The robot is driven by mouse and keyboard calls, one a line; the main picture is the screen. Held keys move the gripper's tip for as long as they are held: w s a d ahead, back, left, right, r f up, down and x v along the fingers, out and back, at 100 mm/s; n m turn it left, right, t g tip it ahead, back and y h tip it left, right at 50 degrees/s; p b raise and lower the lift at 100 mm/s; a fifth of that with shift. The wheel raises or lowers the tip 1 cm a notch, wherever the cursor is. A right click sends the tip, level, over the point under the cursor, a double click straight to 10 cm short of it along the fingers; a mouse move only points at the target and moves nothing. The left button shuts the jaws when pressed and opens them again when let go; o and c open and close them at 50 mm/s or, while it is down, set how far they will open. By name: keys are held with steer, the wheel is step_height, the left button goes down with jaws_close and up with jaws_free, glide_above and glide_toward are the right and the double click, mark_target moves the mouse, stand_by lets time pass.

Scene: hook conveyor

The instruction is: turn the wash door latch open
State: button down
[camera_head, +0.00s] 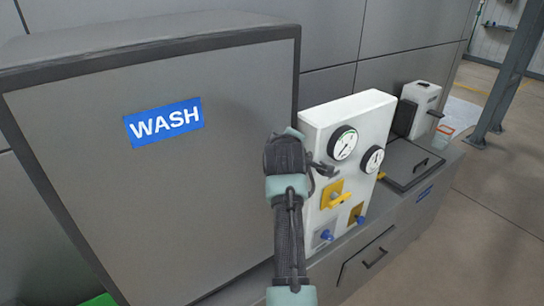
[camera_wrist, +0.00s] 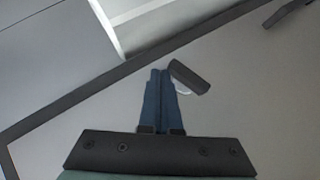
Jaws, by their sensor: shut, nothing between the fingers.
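The wash door (camera_head: 150,200) is a large grey panel with a dark frame and a blue WASH sign (camera_head: 164,123). It appears closed in the head view. In the wrist view, a short dark bar with a pale round base, which looks like the latch (camera_wrist: 190,78), sits on a grey panel. It lies tilted, just right of my fingertips. My gripper (camera_wrist: 161,73) has its two blue fingers together, with nothing between them. Its tips are close beside the bar; I cannot tell whether they touch it. In the head view my arm covers the door's right side, and the latch is hidden.
A white panel (camera_head: 363,108) with two gauges, a yellow valve handle (camera_head: 338,200) and blue knobs stands right of the door, close to my wrist. Beyond it are a dark lid (camera_head: 407,163) and a small grey box (camera_head: 421,103). Open floor lies at the right.

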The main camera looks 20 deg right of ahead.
steer(key=shift+w+d+f, duration=0.1)
steer(key=shift+d+f, duration=0.1)
steer(key=shift+d, duration=0.2)
steer(key=shift+w+d+b, duration=0.1)
steer(key=shift+d+b, duration=0.1)
steer(key=shift+b, duration=0.2)
stand_by(0.4)
steer(key=s+d+r, duration=0.1)
steer(key=s+r, duration=0.2)
steer(key=r, duration=0.2)
steer(key=s+d+r+b, duration=0.1)
steer(key=s+r, duration=0.2)
steer(key=r, duration=0.3)
steer(key=shift+s+d, duration=0.2)
steer(key=shift+s, duration=0.1)
